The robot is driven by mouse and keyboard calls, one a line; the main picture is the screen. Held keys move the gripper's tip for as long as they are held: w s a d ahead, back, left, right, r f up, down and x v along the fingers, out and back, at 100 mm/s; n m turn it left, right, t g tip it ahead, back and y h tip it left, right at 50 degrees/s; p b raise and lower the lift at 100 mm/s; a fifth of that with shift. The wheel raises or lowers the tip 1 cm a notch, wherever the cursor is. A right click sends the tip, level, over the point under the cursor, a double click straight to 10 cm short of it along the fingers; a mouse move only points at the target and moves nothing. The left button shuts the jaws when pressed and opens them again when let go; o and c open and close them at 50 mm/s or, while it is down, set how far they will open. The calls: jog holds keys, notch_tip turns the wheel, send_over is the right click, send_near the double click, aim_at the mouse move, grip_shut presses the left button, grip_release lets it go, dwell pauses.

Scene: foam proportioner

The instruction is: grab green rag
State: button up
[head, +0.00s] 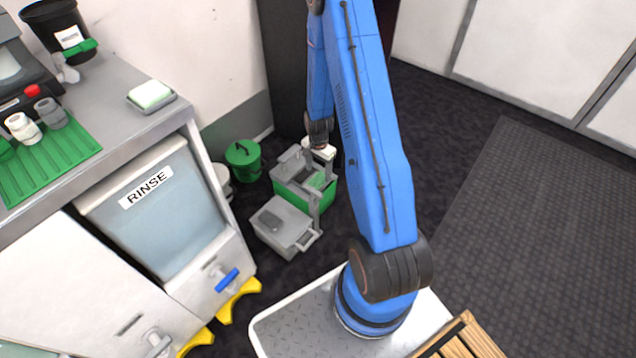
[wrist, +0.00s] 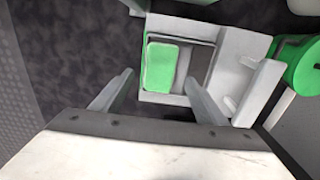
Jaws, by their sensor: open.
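The green rag (wrist: 160,67) looks like a flat green piece with rounded corners, lying in a grey compartment of a caddy (wrist: 228,60) in the wrist view. In the head view a green patch (head: 317,180), which seems to be the rag, shows in the green and grey caddy (head: 290,192) on the floor. My gripper (wrist: 158,79) is open, with its two grey fingers apart and pointing towards the compartment. The rag shows beyond and between the fingertips. I cannot tell how far above it they are. Nothing is held.
A grey lidded box (head: 283,228) stands in front of the caddy. A green bucket (head: 243,160) stands behind it to the left. The counter with the RINSE bin (head: 155,215) is at left. Dark floor (head: 470,170) to the right is clear.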

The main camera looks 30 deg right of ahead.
aim_at(318, 179)
notch_tip(318, 179, down, 4)
jog(key=shift+a+f, duration=0.1)
jog(key=c, duration=1.2)
